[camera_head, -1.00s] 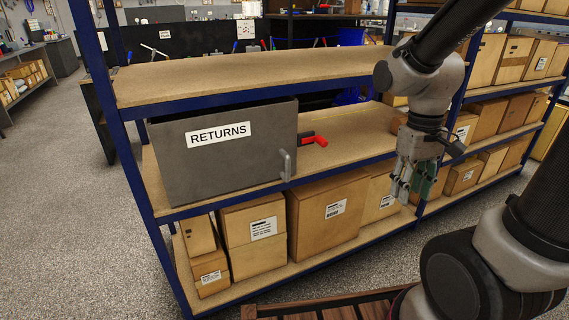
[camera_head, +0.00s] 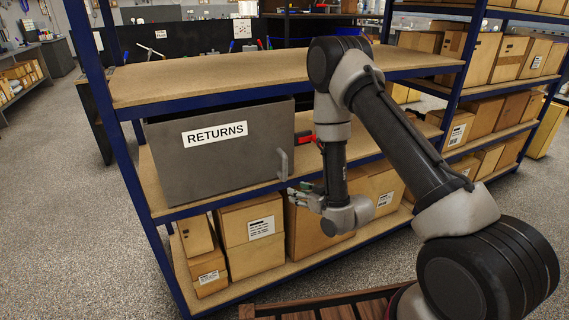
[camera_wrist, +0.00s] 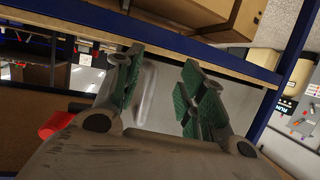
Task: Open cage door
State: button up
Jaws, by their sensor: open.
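The cage door is a grey panel with a white RETURNS label (camera_head: 218,151), closed on the middle shelf in the head view. Its light grey handle (camera_head: 283,163) is at the right edge. My gripper (camera_head: 296,190) is close below and right of the handle, its fingers pointing left. In the wrist view, my gripper (camera_wrist: 162,65) is open with green pads apart. A pale grey shape shows between the fingers; I cannot tell whether it is the handle or whether they touch.
A red-and-black tool (camera_head: 305,138) lies on the middle shelf right of the box; its red part (camera_wrist: 57,123) shows in the wrist view. Cardboard boxes (camera_head: 251,226) fill the lower shelf. Blue shelf beams (camera_head: 250,194) run close by the gripper. The top shelf (camera_head: 235,78) is bare.

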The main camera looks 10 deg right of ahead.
aim_at(286, 164)
jog(key=r+t, duration=0.1)
jog(key=r, duration=0.1)
jog(key=w+r+t+y, duration=0.1)
jog(key=r, duration=0.2)
jog(key=w+r+t, duration=0.1)
jog(key=r, duration=0.1)
jog(key=shift+a+r+t+y, duration=0.3)
jog(key=shift+a+r+y, duration=0.05)
jog(key=shift+a+y, duration=0.05)
jog(key=x, duration=0.7)
jog(key=shift+f, duration=0.1)
grip_shut()
